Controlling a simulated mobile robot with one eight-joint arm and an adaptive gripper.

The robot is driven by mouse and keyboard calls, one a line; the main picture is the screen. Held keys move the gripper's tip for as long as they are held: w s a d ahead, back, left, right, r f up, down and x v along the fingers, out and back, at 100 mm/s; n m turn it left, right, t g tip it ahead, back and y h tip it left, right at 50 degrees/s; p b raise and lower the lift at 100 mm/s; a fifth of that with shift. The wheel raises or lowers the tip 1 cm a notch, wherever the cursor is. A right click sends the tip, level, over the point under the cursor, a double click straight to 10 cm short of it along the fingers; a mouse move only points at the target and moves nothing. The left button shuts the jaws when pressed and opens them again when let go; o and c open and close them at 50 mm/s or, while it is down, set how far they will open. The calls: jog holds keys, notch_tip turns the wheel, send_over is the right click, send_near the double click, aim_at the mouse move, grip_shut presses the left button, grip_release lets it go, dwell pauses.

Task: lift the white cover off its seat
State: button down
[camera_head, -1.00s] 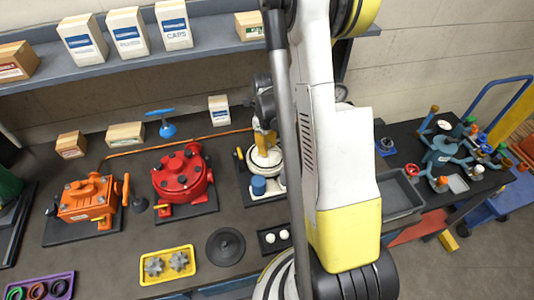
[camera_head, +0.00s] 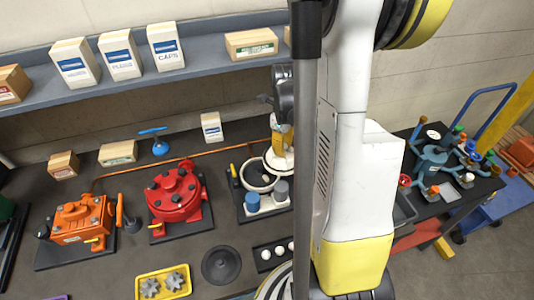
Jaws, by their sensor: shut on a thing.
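The white cover (camera_head: 278,164) is a pale disc in the head view, just right of centre. My gripper (camera_head: 281,146), with yellow on it, is shut on the cover's top. The cover is up off its seat and over the seat's upper right side. The seat (camera_head: 250,181) is a round white-rimmed housing on a dark base plate, with its opening now partly showing. My arm hides the right side of the cover and part of the base plate.
Blue and grey cylinders (camera_head: 252,202) stand in front of the seat. A red motor (camera_head: 175,194) and an orange motor (camera_head: 80,222) are to the left. A yellow tray with gears (camera_head: 163,298) and a dark disc (camera_head: 221,266) lie in front. A shelf with boxes runs behind.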

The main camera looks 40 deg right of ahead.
aim_at(294, 154)
jog(key=s+d+r, duration=0.2)
jog(key=shift+s+d+r, duration=0.15)
jog(key=shift+s+r, duration=0.05)
jog(key=shift+s, duration=0.2)
jog(key=shift+s+d+r+p, duration=0.15)
jog(key=shift+d+r+p, duration=0.05)
jog(key=shift+r+p, duration=0.15)
jog(key=shift+s+r+p, duration=0.1)
jog(key=shift+r+p, duration=0.7)
jog(key=shift+r, duration=0.5)
